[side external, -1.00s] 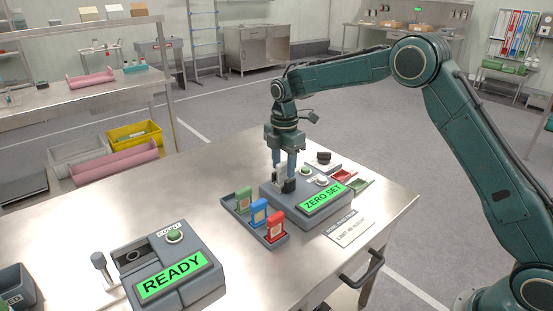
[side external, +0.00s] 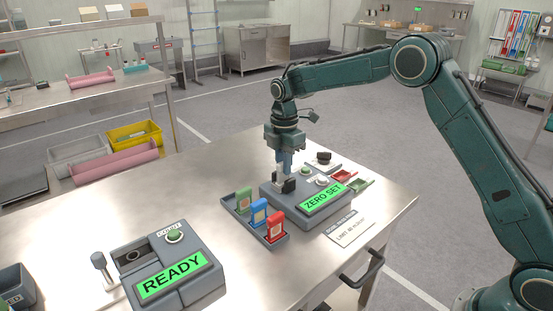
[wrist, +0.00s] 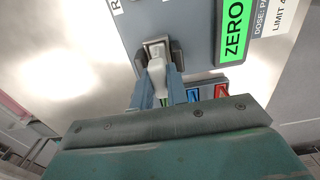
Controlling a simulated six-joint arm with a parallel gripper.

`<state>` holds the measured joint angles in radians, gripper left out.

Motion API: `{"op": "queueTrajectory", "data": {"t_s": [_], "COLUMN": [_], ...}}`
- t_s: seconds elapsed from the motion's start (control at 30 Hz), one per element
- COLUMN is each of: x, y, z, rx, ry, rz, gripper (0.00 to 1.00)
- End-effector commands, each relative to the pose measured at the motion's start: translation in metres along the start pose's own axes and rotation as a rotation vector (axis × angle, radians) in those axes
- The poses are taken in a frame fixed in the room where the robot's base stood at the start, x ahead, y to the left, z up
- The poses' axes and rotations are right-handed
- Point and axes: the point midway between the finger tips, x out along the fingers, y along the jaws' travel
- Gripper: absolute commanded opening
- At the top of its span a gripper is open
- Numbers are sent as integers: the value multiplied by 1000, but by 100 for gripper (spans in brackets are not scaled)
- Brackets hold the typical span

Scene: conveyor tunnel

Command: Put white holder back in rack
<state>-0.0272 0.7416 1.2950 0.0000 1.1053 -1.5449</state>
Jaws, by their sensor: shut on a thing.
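The white holder (side external: 279,171) stands in the dark slot of the grey reader box (side external: 318,212) whose screen says ZERO SET. My gripper (side external: 284,168) points down over it, with its two blue-grey fingers shut on the holder. The wrist view shows the white holder (wrist: 157,77) between the fingers, its far end at the slot (wrist: 158,48). The grey rack (side external: 243,224) lies just left of the reader and holds a green holder (side external: 243,200), a blue holder (side external: 259,212) and a red holder (side external: 275,226), all upright. I cannot make out an empty place in the rack.
A second grey box (side external: 172,268) with a READY screen and a lever stands at the front left.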

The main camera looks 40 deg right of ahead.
Motion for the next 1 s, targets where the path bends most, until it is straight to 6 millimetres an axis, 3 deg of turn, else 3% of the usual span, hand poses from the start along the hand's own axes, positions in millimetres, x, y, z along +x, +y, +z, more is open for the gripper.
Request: {"op": "queueTrajectory", "data": {"t_s": [1.0], "x": [-28], "y": [0], "z": [0], "rx": [0], "ry": [0], "rz": [1], "gripper": [0]}}
